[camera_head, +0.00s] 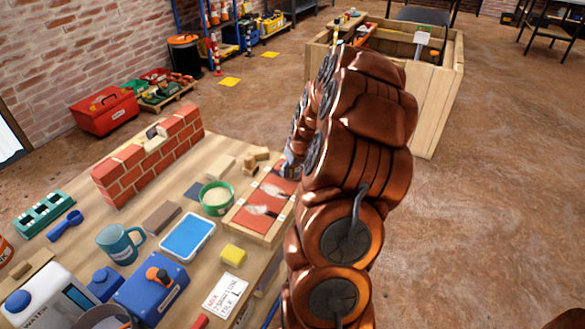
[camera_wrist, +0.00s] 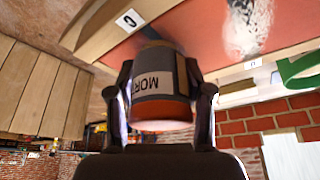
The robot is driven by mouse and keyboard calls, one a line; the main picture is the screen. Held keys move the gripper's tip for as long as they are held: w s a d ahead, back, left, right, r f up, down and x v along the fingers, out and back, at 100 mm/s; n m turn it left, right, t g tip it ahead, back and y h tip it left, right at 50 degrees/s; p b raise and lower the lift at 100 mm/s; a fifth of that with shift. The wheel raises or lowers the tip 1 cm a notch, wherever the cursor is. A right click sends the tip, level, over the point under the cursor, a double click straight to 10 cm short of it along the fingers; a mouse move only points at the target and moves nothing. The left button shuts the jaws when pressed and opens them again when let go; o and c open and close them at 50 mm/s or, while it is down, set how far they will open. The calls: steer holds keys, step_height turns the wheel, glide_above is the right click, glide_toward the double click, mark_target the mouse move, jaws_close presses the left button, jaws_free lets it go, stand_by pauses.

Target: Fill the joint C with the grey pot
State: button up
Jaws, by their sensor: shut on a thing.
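A white tag (camera_wrist: 128,20), apparently marked C, is on the panel's wooden edge near the pot. In the head view the red panel (camera_head: 262,212) lies on the workbench with pale grey patches on it. My arm hides the gripper's grip and most of the pot there.
A small brick wall (camera_head: 150,150), a green tub (camera_head: 216,197), a blue tray (camera_head: 188,235), a yellow sponge (camera_head: 233,255) and a teal mug (camera_head: 120,243) crowd the workbench. A wooden crate (camera_head: 440,95) stands behind.

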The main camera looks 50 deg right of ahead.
steer(key=shift+f+b, duration=0.3)
steer(key=shift+f, duration=0.1)
stand_by(1.7)
steer(key=shift+r, duration=0.1)
steer(key=shift+r+p, duration=0.5)
steer(key=shift+r, duration=3)
steer(key=o, duration=0.7)
steer(key=c, duration=0.7)
